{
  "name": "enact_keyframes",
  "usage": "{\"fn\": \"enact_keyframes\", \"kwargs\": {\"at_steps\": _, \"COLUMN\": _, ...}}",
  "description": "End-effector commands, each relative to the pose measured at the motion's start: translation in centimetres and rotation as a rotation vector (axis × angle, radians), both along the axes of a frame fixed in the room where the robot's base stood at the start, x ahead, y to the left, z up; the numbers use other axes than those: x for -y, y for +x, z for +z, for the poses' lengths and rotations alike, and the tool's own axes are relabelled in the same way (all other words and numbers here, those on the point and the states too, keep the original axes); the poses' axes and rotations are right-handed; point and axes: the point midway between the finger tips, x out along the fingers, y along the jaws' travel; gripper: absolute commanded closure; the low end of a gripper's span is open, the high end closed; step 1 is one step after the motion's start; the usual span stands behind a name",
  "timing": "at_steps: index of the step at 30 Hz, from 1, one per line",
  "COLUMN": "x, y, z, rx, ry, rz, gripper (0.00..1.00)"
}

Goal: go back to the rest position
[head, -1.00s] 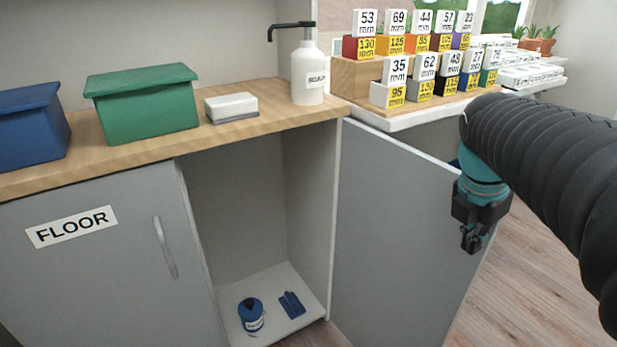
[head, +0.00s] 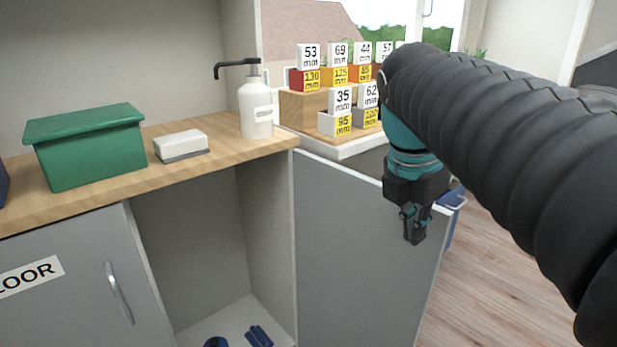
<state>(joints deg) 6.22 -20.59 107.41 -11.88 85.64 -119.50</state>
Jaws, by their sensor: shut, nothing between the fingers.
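My gripper (head: 414,232) hangs pointing down at the end of my arm, right of centre in the head view. It is shut and empty. It shows in front of the open grey cabinet door (head: 350,245); I cannot tell how much room lies between them. My dark, ribbed arm sleeve fills the right side of the view and hides part of the numbered boxes.
The wooden counter (head: 105,190) bears a green lidded box (head: 90,155), a white block (head: 181,144) and a soap dispenser (head: 256,108). Numbered boxes (head: 341,112) stand behind the door. Two blue items lie low in the open cabinet. Wood floor (head: 490,270) is clear at right.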

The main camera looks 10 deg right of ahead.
Motion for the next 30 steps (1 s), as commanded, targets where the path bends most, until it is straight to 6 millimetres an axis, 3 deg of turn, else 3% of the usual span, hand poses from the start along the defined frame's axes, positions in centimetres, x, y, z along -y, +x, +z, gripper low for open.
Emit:
{"fn": "enact_keyframes", "kwargs": {"at_steps": 6, "x": -0.1, "y": 1.3, "z": -0.2, "rx": 0.125, "ry": 0.048, "rz": -0.310, "gripper": 1.00}}
{"fn": "enact_keyframes", "kwargs": {"at_steps": 15, "x": -1.2, "y": 2.3, "z": -3.8, "rx": 0.302, "ry": 0.206, "rz": -0.886, "gripper": 1.00}}
{"fn": "enact_keyframes", "kwargs": {"at_steps": 23, "x": -3.1, "y": 1.2, "z": -7.4, "rx": 0.419, "ry": 0.393, "rz": -1.381, "gripper": 1.00}}
{"fn": "enact_keyframes", "kwargs": {"at_steps": 30, "x": -5.1, "y": -1.0, "z": -11.0, "rx": 0.466, "ry": 0.577, "rz": -1.768, "gripper": 1.00}}
